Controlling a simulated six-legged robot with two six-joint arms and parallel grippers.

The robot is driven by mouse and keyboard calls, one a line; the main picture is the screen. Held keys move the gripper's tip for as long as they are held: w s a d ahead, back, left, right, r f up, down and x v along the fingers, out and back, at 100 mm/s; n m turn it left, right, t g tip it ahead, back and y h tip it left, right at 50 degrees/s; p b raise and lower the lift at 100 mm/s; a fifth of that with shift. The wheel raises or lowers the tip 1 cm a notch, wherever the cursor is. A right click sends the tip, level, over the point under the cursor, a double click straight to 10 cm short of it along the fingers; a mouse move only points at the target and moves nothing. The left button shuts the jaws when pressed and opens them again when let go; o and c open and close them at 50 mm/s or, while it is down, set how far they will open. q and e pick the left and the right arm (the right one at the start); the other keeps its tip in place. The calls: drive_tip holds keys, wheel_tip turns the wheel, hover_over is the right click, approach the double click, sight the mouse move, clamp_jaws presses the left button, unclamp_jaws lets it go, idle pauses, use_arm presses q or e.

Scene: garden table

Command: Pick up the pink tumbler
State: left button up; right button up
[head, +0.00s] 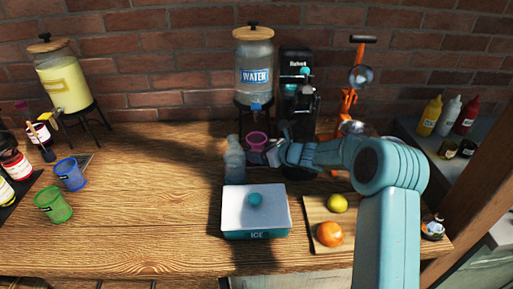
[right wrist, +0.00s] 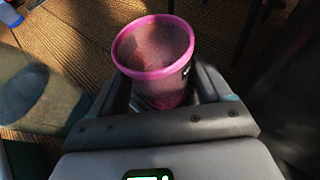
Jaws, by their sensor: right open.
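The pink tumbler (head: 257,140) stands on the wooden table below the water dispenser, with its open rim facing up. My right gripper (head: 270,153) reaches it from the right in the head view, and its fingers partly hide it. In the right wrist view the tumbler (right wrist: 158,50) sits between the two open fingers of the right gripper (right wrist: 163,88). I cannot tell whether either finger touches it. My left gripper is not in view.
A clear bottle (head: 235,160) stands close left of the tumbler. The water dispenser (head: 254,68) and a black machine (head: 298,90) stand behind. An ice box (head: 256,222) is in front. Blue (head: 70,173) and green (head: 53,205) tumblers stand far left; the table between is clear.

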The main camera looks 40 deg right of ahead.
drive_tip(key=shift+x, duration=0.95)
drive_tip(key=shift+s+r, duration=0.1)
drive_tip(key=c, duration=0.9)
drive_tip(key=shift+o, duration=0.2)
